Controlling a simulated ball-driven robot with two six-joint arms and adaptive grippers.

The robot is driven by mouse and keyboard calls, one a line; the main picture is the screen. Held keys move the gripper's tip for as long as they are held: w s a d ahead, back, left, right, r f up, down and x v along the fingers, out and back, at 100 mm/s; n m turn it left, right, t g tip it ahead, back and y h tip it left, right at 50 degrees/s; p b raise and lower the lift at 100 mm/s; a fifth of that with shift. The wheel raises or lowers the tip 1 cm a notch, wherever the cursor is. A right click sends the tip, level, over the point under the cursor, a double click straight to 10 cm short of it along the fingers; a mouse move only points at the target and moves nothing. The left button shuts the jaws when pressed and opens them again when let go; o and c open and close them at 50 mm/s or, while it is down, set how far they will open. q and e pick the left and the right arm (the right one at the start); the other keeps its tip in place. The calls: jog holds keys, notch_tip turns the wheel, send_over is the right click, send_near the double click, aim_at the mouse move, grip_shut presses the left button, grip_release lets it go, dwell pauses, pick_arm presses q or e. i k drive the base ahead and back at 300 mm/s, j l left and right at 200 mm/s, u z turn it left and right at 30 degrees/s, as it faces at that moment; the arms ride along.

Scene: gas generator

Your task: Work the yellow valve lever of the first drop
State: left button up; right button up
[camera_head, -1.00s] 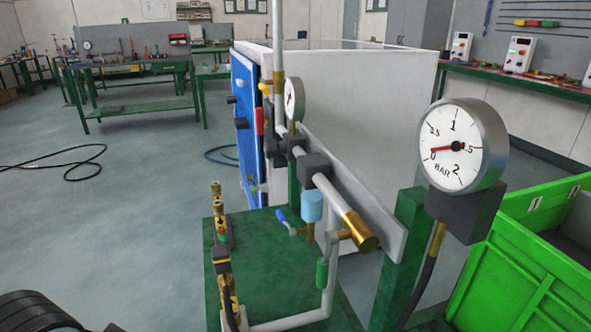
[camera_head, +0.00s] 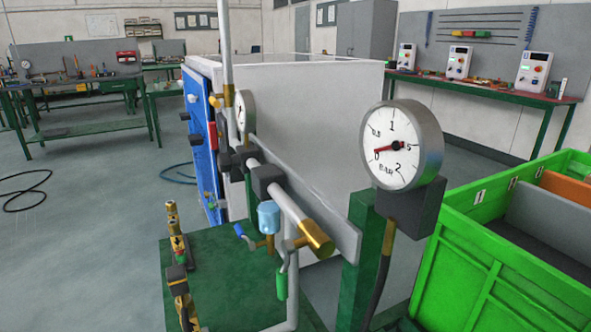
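A small yellow part (camera_head: 193,98) shows beside the blue panel, left of the vertical pipe. It is too small to tell if it is the yellow valve lever or how it is turned. The grey pipe (camera_head: 288,205) runs along a plate and ends in a brass cap (camera_head: 317,238). A large gauge (camera_head: 402,146) faces me, and a smaller gauge (camera_head: 245,112) stands farther back. Neither of my grippers is in view.
A green stand (camera_head: 210,262) carries brass fittings (camera_head: 176,240). A green crate (camera_head: 480,265) stands at the right. A big white cabinet (camera_head: 300,100) with a blue front (camera_head: 200,140) is behind the pipes. The floor at the left is open, with a black cable (camera_head: 28,192).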

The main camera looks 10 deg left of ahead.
aim_at(212, 100)
jog(key=k+j+z, duration=0.2)
jog(key=j+z, duration=0.25)
jog(key=j, duration=0.15)
jog(key=k+j+z, duration=0.2)
jog(key=j, duration=0.2)
jog(key=j+z, duration=0.25)
jog(key=j, duration=0.15)
jog(key=j+z, duration=0.15)
jog(key=i+j, duration=0.05)
jog(key=j, duration=0.05)
